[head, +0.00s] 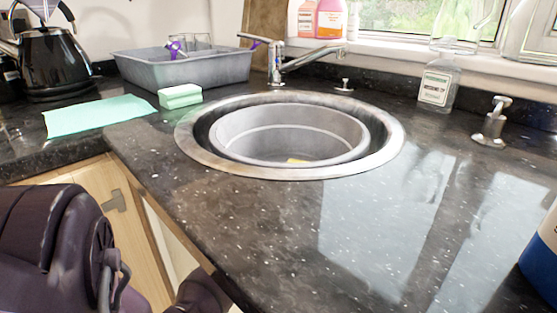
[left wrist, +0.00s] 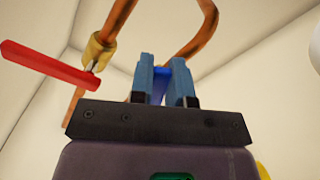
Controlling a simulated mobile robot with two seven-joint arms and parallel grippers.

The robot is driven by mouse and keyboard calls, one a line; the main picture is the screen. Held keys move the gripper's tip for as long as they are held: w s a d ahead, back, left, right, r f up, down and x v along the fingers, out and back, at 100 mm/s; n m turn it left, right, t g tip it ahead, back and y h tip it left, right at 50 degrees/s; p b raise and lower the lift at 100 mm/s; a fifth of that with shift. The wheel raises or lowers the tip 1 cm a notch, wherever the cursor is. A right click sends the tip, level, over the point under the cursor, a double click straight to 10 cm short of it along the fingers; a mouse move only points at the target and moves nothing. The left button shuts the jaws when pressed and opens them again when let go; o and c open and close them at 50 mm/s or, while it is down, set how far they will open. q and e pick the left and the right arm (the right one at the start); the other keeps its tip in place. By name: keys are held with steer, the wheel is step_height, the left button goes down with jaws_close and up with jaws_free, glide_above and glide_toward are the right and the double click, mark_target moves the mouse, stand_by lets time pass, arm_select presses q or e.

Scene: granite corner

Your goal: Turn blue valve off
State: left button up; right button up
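In the left wrist view my left gripper (left wrist: 163,70) points up into a pale cabinet interior, with its two blue-grey fingers a small gap apart. A deep blue piece (left wrist: 160,84), which looks like the blue valve's handle, shows between the fingers. I cannot tell whether both fingers touch it. Copper pipes (left wrist: 190,38) run behind and beside the gripper. A red lever handle (left wrist: 45,65) on a brass valve (left wrist: 97,52) sits to the left. The blue valve's body is hidden. The head view shows only part of my left arm at lower left; my right gripper is in neither view.
A granite counter (head: 250,220) with a round sink (head: 190,140) and tap (head: 310,58) lies above the wooden cabinet (head: 75,180). A grey tub (head: 185,70), sponge (head: 180,96), green cloth (head: 100,116) and kettle (head: 52,62) stand at the back left. A clear bottle (head: 436,82) stands right.

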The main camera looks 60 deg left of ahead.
arm_select(q)
jaws_close()
steer(key=shift+s+a+f+n, duration=0.1)
steer(key=shift+a+f+n, duration=0.2)
steer(key=shift+n, duration=0.65)
steer(key=shift+s+a+f+n, duration=0.1)
steer(key=shift+a+f+n, duration=0.15)
steer(key=shift+n, duration=0.75)
steer(key=shift+a+f+n, duration=0.25)
steer(key=shift+f+n, duration=0.05)
steer(key=shift+n, duration=0.65)
steer(key=o, duration=0.6)
jaws_free()
steer(key=shift+r, duration=0.1)
